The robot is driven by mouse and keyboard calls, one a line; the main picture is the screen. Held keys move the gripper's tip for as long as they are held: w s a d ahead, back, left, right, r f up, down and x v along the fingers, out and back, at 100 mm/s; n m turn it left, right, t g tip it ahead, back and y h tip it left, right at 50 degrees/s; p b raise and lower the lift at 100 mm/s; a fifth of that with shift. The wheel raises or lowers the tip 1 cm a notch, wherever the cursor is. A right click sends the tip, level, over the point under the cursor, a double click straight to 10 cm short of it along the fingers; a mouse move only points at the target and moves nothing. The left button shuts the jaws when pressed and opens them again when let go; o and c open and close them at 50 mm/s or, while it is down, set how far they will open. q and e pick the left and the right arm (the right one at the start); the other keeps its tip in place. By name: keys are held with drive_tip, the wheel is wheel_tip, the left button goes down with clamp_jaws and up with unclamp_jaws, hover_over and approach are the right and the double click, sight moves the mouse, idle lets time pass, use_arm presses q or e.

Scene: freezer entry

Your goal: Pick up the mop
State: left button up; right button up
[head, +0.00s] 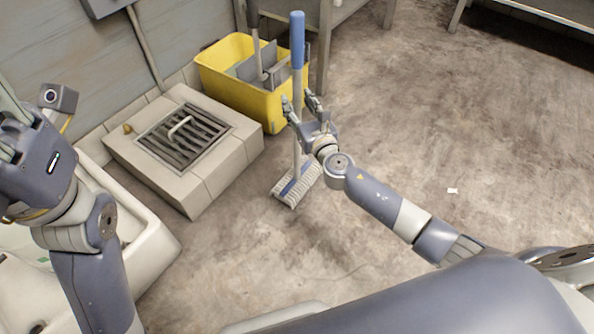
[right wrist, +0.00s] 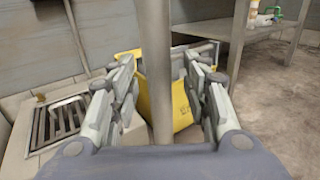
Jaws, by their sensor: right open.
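The mop (head: 297,42) stands nearly upright on the floor in front of a yellow bucket, with a blue grip at the top, a pale pole and a grey-white head (head: 297,184) with a blue strip. My right gripper (head: 303,103) is open at the pole, one finger on each side. In the right wrist view the pole (right wrist: 158,60) runs vertically between the open fingers (right wrist: 158,88), with gaps visible on both sides. My left gripper (head: 12,135) is at the left edge, partly cut off, far from the mop; its fingers are not clear.
A raised floor drain (head: 184,137) in a tiled block is to the left. Metal table legs (head: 324,50) are behind. Open floor lies right.

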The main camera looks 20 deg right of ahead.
drive_tip(key=shift+w+a, duration=0.1)
drive_tip(key=shift+w, duration=0.45)
clamp_jaws()
drive_tip(key=shift+r, duration=0.1)
